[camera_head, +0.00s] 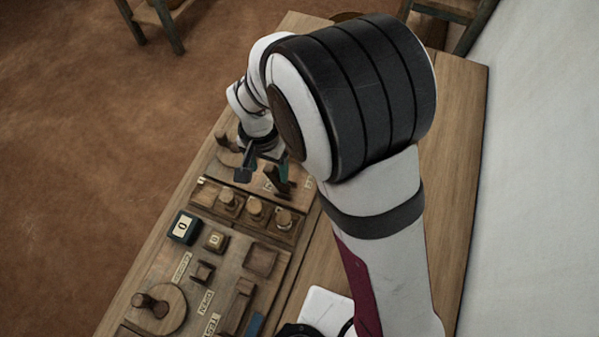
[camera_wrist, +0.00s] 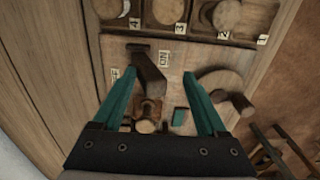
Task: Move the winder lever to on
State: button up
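The winder lever, a dark wooden bar (camera_wrist: 150,75), stands on the wooden panel in the wrist view. It also shows as a dark upright piece (camera_head: 279,181) in the head view. An ON label (camera_wrist: 164,58) lies to its right, and a partly hidden label (camera_wrist: 115,74) lies to its left, by the left finger. I cannot tell its exact setting. My gripper (camera_wrist: 159,74) is open, its two teal fingers apart on either side of the lever, with no clear contact. In the head view my gripper (camera_head: 262,158) is over the panel's far end, partly hidden by my arm.
Several round wooden knobs (camera_head: 255,211) sit in a row beside the lever. A round disc with a peg handle (camera_wrist: 220,90) is right of the gripper in the wrist view. A dark counter box (camera_head: 184,227) and a crank disc (camera_head: 158,309) are nearer on the panel.

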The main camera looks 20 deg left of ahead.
jog(key=shift+a, duration=0.3)
jog(key=shift+d, duration=0.1)
jog(key=shift+d, duration=0.35)
jog(key=shift+o, duration=0.8)
notch_tip(320, 180, up, 6)
jog(key=shift+r, duration=0.2)
